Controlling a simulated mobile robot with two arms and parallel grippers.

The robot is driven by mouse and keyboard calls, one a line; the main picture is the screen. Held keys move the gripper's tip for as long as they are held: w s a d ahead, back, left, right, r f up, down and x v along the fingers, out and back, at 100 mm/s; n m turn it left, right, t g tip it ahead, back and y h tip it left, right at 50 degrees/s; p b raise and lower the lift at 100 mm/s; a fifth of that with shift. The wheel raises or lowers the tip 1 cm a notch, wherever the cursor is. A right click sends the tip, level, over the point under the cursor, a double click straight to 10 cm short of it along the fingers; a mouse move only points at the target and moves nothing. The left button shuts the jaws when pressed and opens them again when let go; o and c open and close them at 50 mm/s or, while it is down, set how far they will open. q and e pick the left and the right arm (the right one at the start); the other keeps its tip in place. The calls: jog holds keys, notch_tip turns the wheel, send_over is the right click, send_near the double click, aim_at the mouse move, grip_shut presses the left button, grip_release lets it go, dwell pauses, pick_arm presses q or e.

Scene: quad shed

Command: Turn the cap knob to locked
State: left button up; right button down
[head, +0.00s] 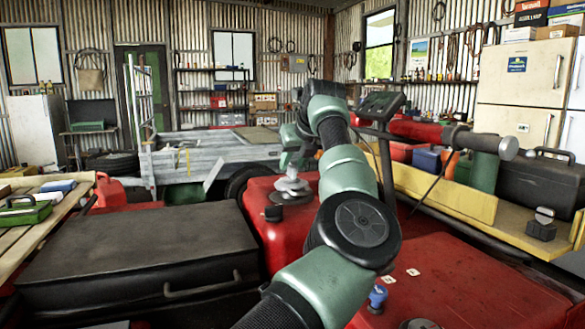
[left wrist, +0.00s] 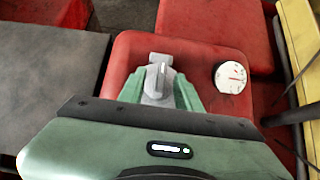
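The grey cap knob (head: 291,184) stands on a dark round base on the red bodywork (head: 268,235), in the middle of the head view. My left gripper (head: 293,165) reaches down to it from above. In the left wrist view, the green fingers of my left gripper (left wrist: 160,92) lie on either side of the grey knob (left wrist: 157,78). The gaps between fingers and knob are too small to tell whether they press on it. The knob's base is hidden there. My right gripper does not show.
A white dial with red marks (left wrist: 231,77) lies right of the knob. A large dark case (head: 140,255) is at left. A handlebar grip (head: 480,142) and a yellow-edged shelf (head: 455,197) are at right. A blue knob (head: 378,296) sits on the red surface in front.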

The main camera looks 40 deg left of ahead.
aim_at(292, 166)
pick_arm(q)
jog(key=shift+x, duration=1.45)
jog(key=shift+w, duration=0.1)
grip_shut()
